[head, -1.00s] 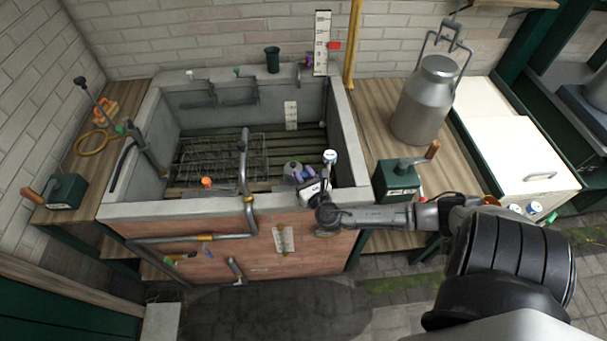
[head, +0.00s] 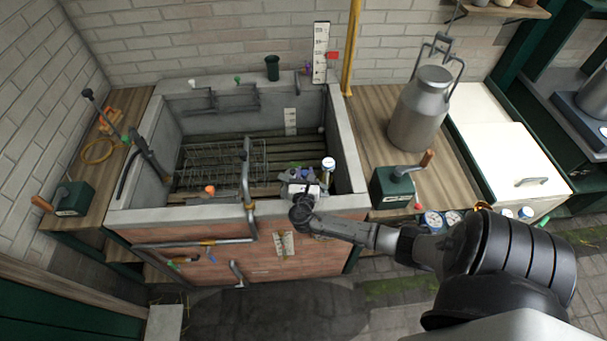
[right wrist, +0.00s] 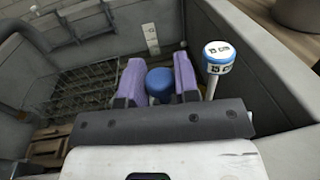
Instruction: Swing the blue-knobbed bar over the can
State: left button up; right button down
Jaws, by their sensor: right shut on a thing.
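My right gripper (head: 303,174) reaches over the front wall of the concrete trough, at its right part. In the right wrist view its two purple fingers (right wrist: 159,78) stand on either side of a round blue knob (right wrist: 160,86) and are shut on it. The bar that carries the knob is hidden behind the gripper body in both views. A large grey metal can (head: 418,112) with a raised wire handle stands upright on the wooden counter right of the trough, well apart from the gripper. My left gripper is not in view.
A post with a white and blue cap (head: 328,164) stands close right of my gripper, also in the right wrist view (right wrist: 216,62). A wire rack (head: 205,165) lies in the trough (head: 135,215). A bent pipe (head: 247,180) crosses its front wall. A green crank box (head: 392,188) sits at right.

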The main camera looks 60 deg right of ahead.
jog(key=shift+d+m+g+h+p, duration=0.25)
jog(key=shift+d+m+g+h, duration=0.25)
jog(key=shift+m+g, duration=0.6)
jog(key=shift+d+m+g+h+p, duration=0.3)
jog(key=shift+d+m+g, duration=0.35)
jog(key=shift+g, duration=0.85)
jog(key=shift+s, duration=0.1)
jog(key=c, duration=0.9)
grip_release()
jog(key=a, duration=0.4)
jog(key=s+a, duration=0.1)
jog(key=a, duration=0.8)
jog(key=shift+s+a+b, duration=0.3)
jog(key=shift+s+a, duration=0.05)
